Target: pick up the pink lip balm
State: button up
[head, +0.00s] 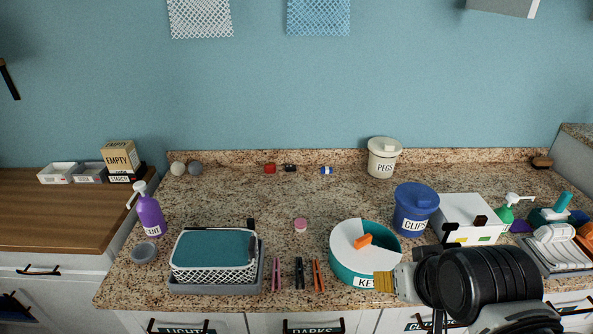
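A small round pink item (301,225), which looks like the pink lip balm, stands on the granite counter (250,215) near the middle. It is between the white basket and the teal round tub. My arm comes in from the lower right, and my gripper (425,278) is at the right of the tub, well to the right of the pink item and apart from it.
A basket (214,270) sits left and a round tub (345,262) with an orange piece right. Several pegs (299,273) lie at the front. A blue canister (415,210) and white box (466,212) stand right. Counter behind the pink item is clear.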

aim_at(300, 224)
jog(key=i+j, duration=0.1)
jog(key=j, duration=0.55)
jog(key=i+j, duration=0.15)
jog(key=j, duration=0.5)
jog(key=i+j+z, duration=0.1)
jog(key=j, duration=0.55)
jog(key=i+j, duration=0.1)
jog(key=j, duration=0.55)
jog(key=i+j, duration=0.1)
jog(key=j, duration=0.6)
jog(key=z, duration=0.05)
